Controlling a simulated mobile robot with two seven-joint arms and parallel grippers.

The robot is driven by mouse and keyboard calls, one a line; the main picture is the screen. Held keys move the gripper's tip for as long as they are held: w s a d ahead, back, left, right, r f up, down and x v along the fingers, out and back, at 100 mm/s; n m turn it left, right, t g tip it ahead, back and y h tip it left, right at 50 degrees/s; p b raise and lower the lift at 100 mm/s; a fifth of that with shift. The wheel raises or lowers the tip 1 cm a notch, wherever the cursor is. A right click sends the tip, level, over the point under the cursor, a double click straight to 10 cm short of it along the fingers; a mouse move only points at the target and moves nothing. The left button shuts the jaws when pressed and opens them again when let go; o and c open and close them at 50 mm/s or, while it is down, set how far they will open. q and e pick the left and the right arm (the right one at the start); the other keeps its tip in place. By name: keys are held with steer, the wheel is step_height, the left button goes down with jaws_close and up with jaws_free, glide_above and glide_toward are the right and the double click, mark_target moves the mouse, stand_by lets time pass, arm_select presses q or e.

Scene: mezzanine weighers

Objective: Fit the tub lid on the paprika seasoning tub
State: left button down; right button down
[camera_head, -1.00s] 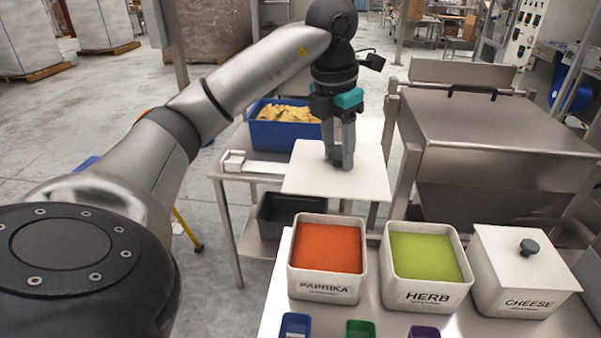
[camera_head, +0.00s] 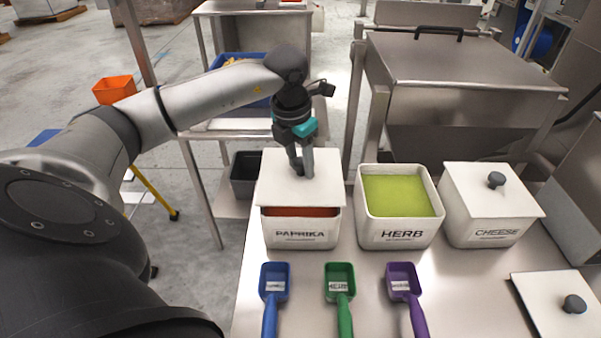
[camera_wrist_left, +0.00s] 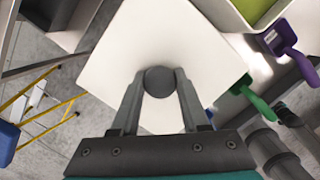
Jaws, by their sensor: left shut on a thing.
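The paprika tub (camera_head: 300,232) is a white square tub at the left of the row, with orange-red powder showing in a strip at its front. My left gripper (camera_head: 301,172) is shut on the dark knob of the white square tub lid (camera_head: 275,185). The lid is over the back and middle of the tub; the front edge of the opening is uncovered. I cannot tell whether the lid touches the rim. In the left wrist view the fingers hold the round knob (camera_wrist_left: 159,80) at the middle of the lid (camera_wrist_left: 200,60). My right gripper is not in view.
The herb tub (camera_head: 399,207) stands open to the right, and the lidded cheese tub (camera_head: 490,205) beyond it. Blue (camera_head: 274,290), green (camera_head: 340,290) and purple (camera_head: 405,290) scoops lie in front. Another lid (camera_head: 556,300) lies at the front right.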

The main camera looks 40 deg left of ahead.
mark_target(300, 174)
arm_select(q)
step_height(300, 174, down, 4)
steer(key=shift+r, duration=0.25)
steer(key=shift+f+b, duration=0.15)
steer(key=shift+b, duration=0.2)
steer(key=shift+c, duration=2)
jaws_free()
steer(key=shift+r, duration=0.5)
step_height(300, 174, up, 11)
steer(key=s+p, duration=0.2)
steer(key=shift+r, duration=0.15)
